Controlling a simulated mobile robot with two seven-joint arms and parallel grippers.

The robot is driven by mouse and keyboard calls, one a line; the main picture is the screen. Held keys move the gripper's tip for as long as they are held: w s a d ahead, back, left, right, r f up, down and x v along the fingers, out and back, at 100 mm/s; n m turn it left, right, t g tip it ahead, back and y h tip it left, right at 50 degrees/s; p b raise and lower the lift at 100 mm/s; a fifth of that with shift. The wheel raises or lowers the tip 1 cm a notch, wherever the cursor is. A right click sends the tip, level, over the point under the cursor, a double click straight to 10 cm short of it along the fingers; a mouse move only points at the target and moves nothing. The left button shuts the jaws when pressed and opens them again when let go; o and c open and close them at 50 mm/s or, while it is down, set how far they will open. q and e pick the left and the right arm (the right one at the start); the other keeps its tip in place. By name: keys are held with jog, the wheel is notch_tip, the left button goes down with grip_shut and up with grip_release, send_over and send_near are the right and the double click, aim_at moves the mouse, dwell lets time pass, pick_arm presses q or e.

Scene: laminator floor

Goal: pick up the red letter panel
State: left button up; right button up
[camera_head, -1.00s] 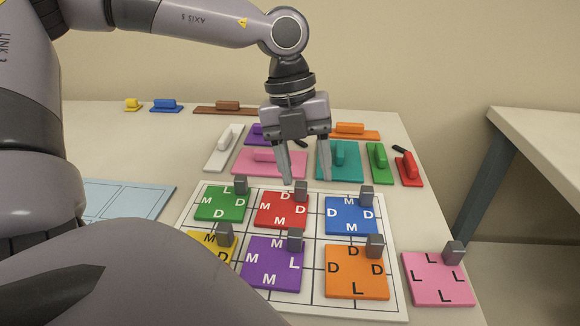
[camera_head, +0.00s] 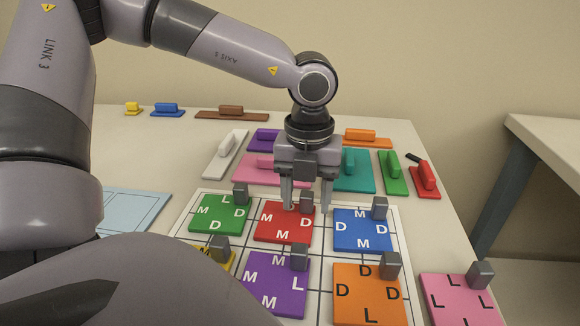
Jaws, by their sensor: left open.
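The red letter panel (camera_head: 284,226) lies on the white gridded board (camera_head: 190,196), in the middle of its back row. It bears white letters D and M and has a grey block handle (camera_head: 306,203) near its back right corner. My left gripper (camera_head: 308,208) is open over the back of the red panel, its two fingers on either side of the grey handle. I cannot tell whether the fingers touch the panel. My right gripper is not in view.
Green (camera_head: 216,214) and blue (camera_head: 362,231) letter panels flank the red one. Purple (camera_head: 274,284), orange (camera_head: 369,293) and partly hidden yellow panels lie in front. A pink panel (camera_head: 460,300) lies off the board at right. Coloured handled plates, including teal (camera_head: 355,172), stand behind.

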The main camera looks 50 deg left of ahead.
pick_arm(q)
grip_shut()
